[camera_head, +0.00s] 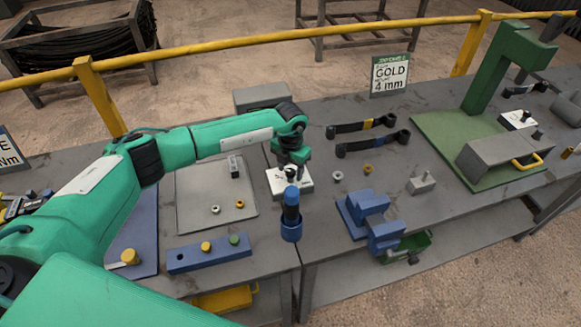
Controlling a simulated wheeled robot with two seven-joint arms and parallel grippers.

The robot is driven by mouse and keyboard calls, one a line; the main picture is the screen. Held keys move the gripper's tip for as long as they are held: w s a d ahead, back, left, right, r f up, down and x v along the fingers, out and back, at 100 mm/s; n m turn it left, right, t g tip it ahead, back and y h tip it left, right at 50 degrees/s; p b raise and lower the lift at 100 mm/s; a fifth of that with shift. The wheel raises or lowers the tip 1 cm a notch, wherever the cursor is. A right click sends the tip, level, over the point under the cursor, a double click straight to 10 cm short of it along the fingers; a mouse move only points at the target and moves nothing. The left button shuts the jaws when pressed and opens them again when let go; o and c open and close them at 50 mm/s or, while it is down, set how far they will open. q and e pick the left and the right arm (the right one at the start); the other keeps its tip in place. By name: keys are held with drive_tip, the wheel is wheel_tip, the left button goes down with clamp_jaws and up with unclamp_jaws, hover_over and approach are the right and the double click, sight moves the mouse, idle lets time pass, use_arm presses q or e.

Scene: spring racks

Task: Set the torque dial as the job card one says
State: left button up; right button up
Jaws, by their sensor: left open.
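My left arm reaches in from the left, and its open left gripper (291,174) points down over a small white box (304,183). The gripper covers much of the box top, where a dark knob seems to sit between or just below the fingers; I cannot tell whether they touch it. A second white box with dark knobs (518,120) stands by the green press at the right. A card (390,75) at the back reads "GOLD 4 mm". Another card (10,148) is cut off at the left edge, with "E" and "Nm" showing. My right gripper is not in view.
A blue upright tool (291,205) stands in a holder close in front of the white box. A grey tray (190,215) with small rings lies left. A blue vise (383,229), two dark wrenches (372,143) and a green press (485,75) are to the right.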

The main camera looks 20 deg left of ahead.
use_arm(q)
drive_tip(key=c, duration=1)
drive_tip(key=shift+f+m+b, duration=0.15)
drive_tip(key=shift+m+b, duration=0.15)
drive_tip(key=shift+b, duration=0.4)
drive_tip(key=m+b, duration=0.6)
drive_tip(key=b, duration=0.2)
drive_tip(key=shift+f+b, duration=0.1)
drive_tip(key=shift+b, duration=0.25)
drive_tip(key=shift+m+b, duration=1)
drive_tip(key=shift+r+m+b, duration=0.3)
drive_tip(key=shift+m+b, duration=0.25)
drive_tip(key=shift+m, duration=0.15)
drive_tip(key=o, duration=1)
